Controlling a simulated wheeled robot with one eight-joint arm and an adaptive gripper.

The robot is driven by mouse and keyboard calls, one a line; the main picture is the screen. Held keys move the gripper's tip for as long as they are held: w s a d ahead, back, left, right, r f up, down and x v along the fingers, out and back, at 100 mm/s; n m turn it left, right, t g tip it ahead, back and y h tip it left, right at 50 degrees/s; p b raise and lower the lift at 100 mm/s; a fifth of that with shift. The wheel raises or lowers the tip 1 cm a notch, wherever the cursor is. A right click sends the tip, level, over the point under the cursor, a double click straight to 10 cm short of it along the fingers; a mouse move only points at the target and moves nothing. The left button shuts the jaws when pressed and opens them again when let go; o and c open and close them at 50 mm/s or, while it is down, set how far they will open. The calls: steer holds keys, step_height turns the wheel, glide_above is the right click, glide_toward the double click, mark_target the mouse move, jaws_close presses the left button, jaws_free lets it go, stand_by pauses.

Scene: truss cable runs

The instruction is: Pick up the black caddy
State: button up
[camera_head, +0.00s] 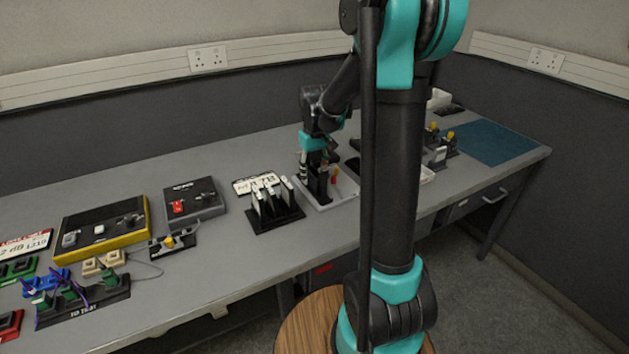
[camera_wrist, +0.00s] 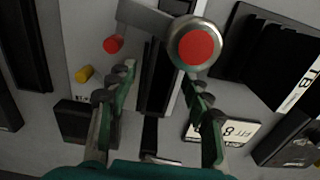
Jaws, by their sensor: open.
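My gripper (camera_head: 317,168) is open and points down over a pale tray (camera_head: 345,196) on the bench. In the wrist view its two fingers (camera_wrist: 158,82) stand apart on either side of a narrow black box-like thing (camera_wrist: 154,95), which seems to be the black caddy. The caddy also shows as a dark upright shape under my gripper in the head view (camera_head: 322,187). A grey cylinder with a red round face (camera_wrist: 197,45) sits close by the right finger. I cannot tell whether the fingers touch the caddy.
Red (camera_wrist: 113,43) and yellow (camera_wrist: 84,74) pegs stand left of the fingers. A black rack of white-edged plates (camera_head: 275,213) is left of the tray. A numbered plate (camera_head: 256,183) lies behind it.

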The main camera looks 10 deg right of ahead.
steer(key=shift+f, duration=0.1)
jaws_close()
stand_by(0.3)
